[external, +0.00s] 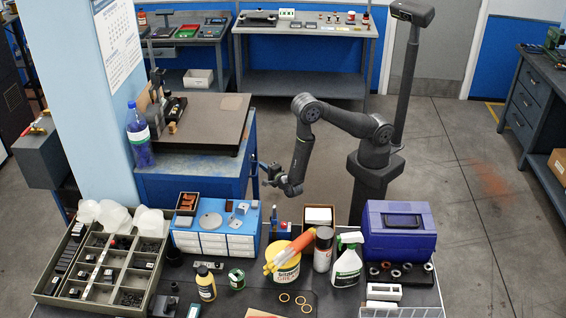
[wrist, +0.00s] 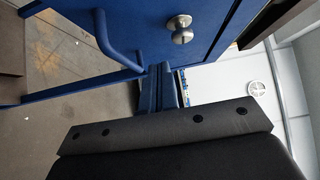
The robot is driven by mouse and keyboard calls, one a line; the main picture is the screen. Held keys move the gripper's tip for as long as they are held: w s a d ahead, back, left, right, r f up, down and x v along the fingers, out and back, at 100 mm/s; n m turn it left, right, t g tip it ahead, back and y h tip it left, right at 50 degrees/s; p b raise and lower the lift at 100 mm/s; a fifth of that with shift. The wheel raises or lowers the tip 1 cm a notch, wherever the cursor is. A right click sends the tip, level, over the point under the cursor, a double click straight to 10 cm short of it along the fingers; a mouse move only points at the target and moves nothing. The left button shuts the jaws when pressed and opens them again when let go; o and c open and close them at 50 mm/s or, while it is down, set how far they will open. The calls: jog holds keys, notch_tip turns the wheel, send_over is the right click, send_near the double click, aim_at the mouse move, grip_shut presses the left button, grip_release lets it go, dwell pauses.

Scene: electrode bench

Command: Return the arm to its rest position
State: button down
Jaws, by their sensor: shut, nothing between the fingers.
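My arm stands on a dark pedestal right of centre in the external view, with its elbow raised and its forearm hanging down to the left. My gripper (external: 257,167) points left, beside the blue cabinet (external: 190,186), at about the height of its upper part. In the wrist view the gripper fingers (wrist: 167,82) are together with nothing held. A blue panel with a bar handle (wrist: 112,42) and a round metal knob (wrist: 180,28) fills the top of that view. I cannot tell whether the fingers touch the cabinet.
The front bench is crowded: a compartment tray (external: 100,268), a blue-and-white drawer unit (external: 215,243), a yellow tub (external: 283,268), a spray bottle (external: 347,262) and a purple toolbox (external: 399,232). A blue bottle (external: 139,140) stands on the cabinet. Open floor lies behind and right of my arm.

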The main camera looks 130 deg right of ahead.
jog(key=shift+w+d, duration=0.75)
jog(key=shift+d, duration=0.2)
jog(key=shift+w+d, duration=0.7)
jog(key=shift+d, duration=0.25)
jog(key=s+a, duration=0.3)
jog(key=a, duration=0.9)
